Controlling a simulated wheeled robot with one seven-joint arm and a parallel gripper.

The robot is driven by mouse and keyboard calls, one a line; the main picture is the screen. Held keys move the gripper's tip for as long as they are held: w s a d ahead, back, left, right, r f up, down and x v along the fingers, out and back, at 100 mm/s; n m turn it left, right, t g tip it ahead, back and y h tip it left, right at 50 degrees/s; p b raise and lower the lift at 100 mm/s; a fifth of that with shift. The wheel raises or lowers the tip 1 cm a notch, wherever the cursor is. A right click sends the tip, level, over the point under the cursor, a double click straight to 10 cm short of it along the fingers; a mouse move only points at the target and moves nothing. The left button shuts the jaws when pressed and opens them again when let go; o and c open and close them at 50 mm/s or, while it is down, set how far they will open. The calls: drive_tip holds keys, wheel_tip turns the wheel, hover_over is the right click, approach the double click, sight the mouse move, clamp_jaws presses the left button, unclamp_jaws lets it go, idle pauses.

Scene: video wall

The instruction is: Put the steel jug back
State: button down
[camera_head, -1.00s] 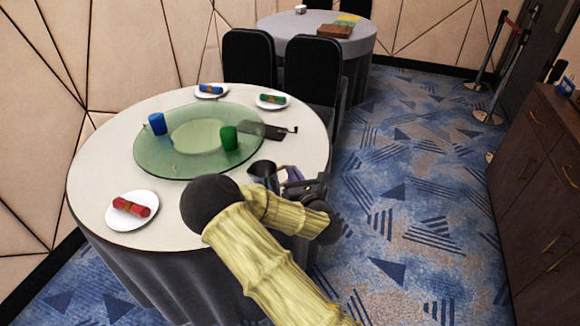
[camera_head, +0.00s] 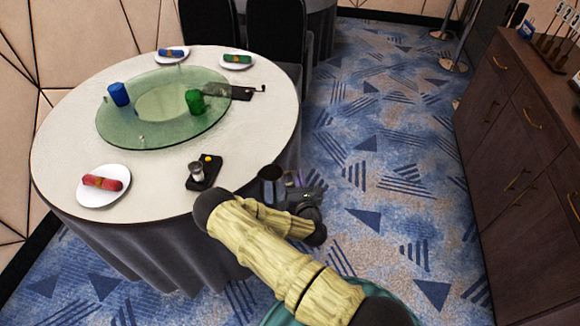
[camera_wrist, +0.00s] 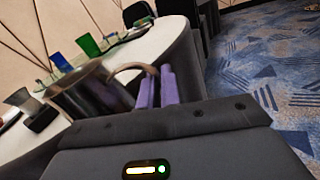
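The steel jug (camera_head: 270,174) is held in the air at the round table's front right edge, upright as far as I can tell. It is large and dark at the left in the wrist view (camera_wrist: 88,95), with its curved handle (camera_wrist: 133,69) facing me. My gripper (camera_head: 291,183) has its purple fingers (camera_wrist: 156,88) closed around that handle. The jug's base is partly hidden in the wrist view by my gripper's body.
The round table (camera_head: 60,150) bears a glass turntable (camera_head: 115,132) with blue and green cups. A black tray (camera_head: 196,183) with a small metal cup lies near its front edge. A wooden sideboard (camera_head: 510,150) stands right, with a rack (camera_head: 555,45) on top. Carpet between is clear.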

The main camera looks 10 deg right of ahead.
wheel_tip(320, 180, down, 11)
drive_tip(key=b, duration=1)
drive_tip(key=shift+d, duration=0.2)
drive_tip(key=shift+r, duration=0.1)
